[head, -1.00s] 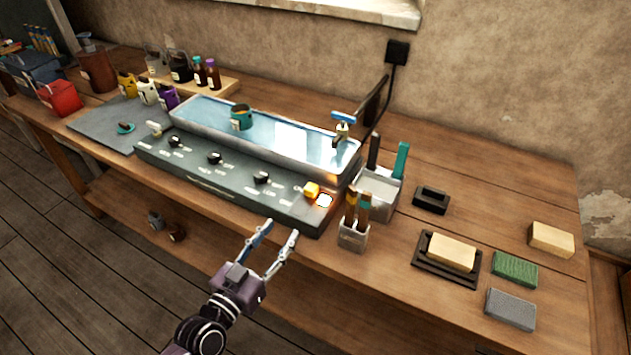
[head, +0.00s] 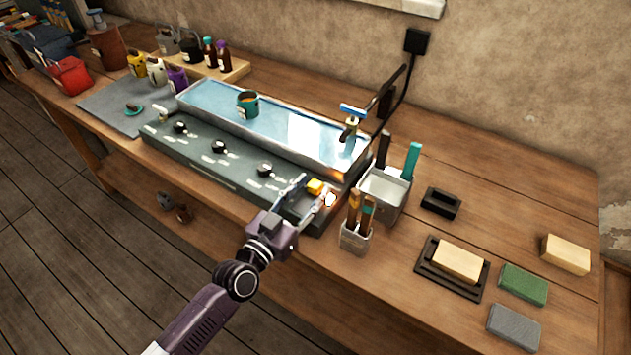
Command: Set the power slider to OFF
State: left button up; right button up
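The power slider's yellow-orange knob (head: 315,187) sits at the right end of the dark control panel (head: 190,157), in front of the water tray. An orange-lit lamp (head: 330,199) glows beside it, partly hidden by a finger. My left gripper (head: 317,187) is open over the panel's right end, with one fingertip on each side of the yellow knob as seen from here. I cannot tell whether either finger touches it. The panel's lettering near the slider is hidden or too small to read. My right gripper is not in view.
A brush holder (head: 355,238) and a grey-white container (head: 384,195) stand right of the panel. A block on a dark tray (head: 428,270) lies farther right. Several dark knobs line the panel.

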pick_arm(q)
jog(key=shift+x, duration=1.05)
grip_shut()
